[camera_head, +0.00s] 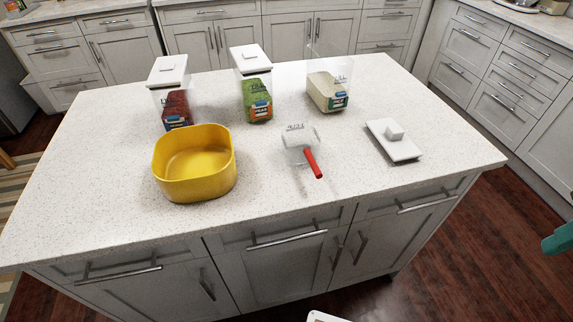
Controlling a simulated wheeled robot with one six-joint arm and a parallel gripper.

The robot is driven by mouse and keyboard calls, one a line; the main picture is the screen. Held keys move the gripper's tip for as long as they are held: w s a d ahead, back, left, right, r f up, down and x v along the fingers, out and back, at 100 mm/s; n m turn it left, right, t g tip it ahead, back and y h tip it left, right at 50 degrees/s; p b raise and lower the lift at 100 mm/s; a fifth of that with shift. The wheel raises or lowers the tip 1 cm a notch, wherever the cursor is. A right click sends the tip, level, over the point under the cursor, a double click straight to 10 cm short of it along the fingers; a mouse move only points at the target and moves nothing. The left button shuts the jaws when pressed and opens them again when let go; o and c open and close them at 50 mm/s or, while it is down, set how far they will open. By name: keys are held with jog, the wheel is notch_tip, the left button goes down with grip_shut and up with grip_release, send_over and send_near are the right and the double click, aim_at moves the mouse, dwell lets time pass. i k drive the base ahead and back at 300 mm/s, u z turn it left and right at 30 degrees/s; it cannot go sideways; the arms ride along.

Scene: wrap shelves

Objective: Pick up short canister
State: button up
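Three clear canisters stand in a row on the white speckled island top. The left canister (175,105) holds dark red contents under a white lid. The middle canister (257,98) holds green contents under a white lid. The right canister (328,92) holds cream contents and has no lid on. A small clear or whitish piece (300,146) with dark lettering at its top lies in front, with a red handle (313,163). I cannot tell which of these is the short canister. My gripper is not recognisable in this view.
A yellow bowl (195,166) stands at the front left of the island top (95,170). A white lid with a knob (393,140) lies flat at the right. A teal part (557,240) shows at the right edge. White cabinets line the back; wood floor surrounds the island.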

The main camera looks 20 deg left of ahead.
aim_at(329, 70)
jog(key=u, duration=0.5)
jog(key=i, duration=0.4)
jog(key=u, duration=0.55)
jog(key=k, duration=1.3)
jog(key=z, duration=0.25)
jog(key=i, duration=0.7)
jog(key=z, duration=0.7)
jog(key=i, duration=0.8)
jog(key=z, duration=0.05)
